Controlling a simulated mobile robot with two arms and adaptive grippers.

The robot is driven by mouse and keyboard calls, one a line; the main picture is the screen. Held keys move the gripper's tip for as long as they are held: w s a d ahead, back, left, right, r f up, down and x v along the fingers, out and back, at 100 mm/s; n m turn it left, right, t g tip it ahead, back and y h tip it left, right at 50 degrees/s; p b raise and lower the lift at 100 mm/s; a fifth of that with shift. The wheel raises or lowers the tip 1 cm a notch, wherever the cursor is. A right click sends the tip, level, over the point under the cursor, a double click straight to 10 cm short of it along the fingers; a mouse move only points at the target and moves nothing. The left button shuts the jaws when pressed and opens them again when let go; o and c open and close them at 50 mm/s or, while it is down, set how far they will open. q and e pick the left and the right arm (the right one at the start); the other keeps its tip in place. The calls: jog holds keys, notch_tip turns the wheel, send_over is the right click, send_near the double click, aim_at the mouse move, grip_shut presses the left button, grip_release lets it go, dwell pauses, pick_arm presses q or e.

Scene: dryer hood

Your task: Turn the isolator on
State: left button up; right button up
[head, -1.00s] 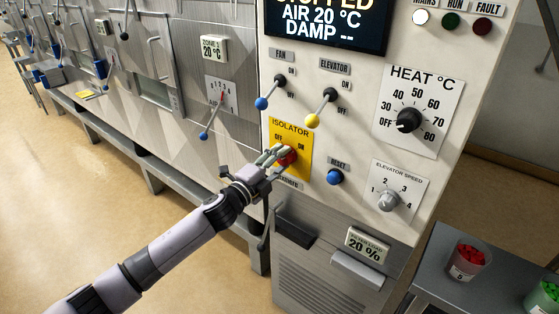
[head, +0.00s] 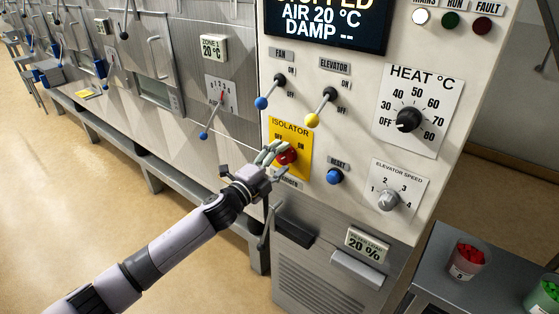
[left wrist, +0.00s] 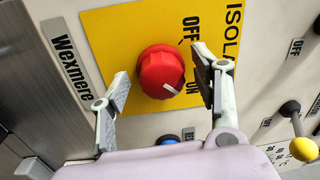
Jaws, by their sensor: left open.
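The isolator knob (head: 287,157) is red and sits on a yellow plate (head: 305,143) on the control panel. In the left wrist view the red knob (left wrist: 160,70) shows a white pointer line on its ON side, near the ON label. My left gripper (head: 272,152) is open at the knob's left side in the head view. In the left wrist view the fingers of my left gripper (left wrist: 162,88) are spread on both sides of the knob, with gaps visible. My right gripper is not in view.
The fan lever (head: 270,92), elevator lever (head: 322,107) and blue reset button (head: 335,177) are close by. The heat dial (head: 408,120) and elevator speed dial (head: 389,199) are to the right. A bench with a red-filled cup (head: 467,262) stands lower right.

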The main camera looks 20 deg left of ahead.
pick_arm(q)
jog(key=v, duration=1.2)
dwell(0.3)
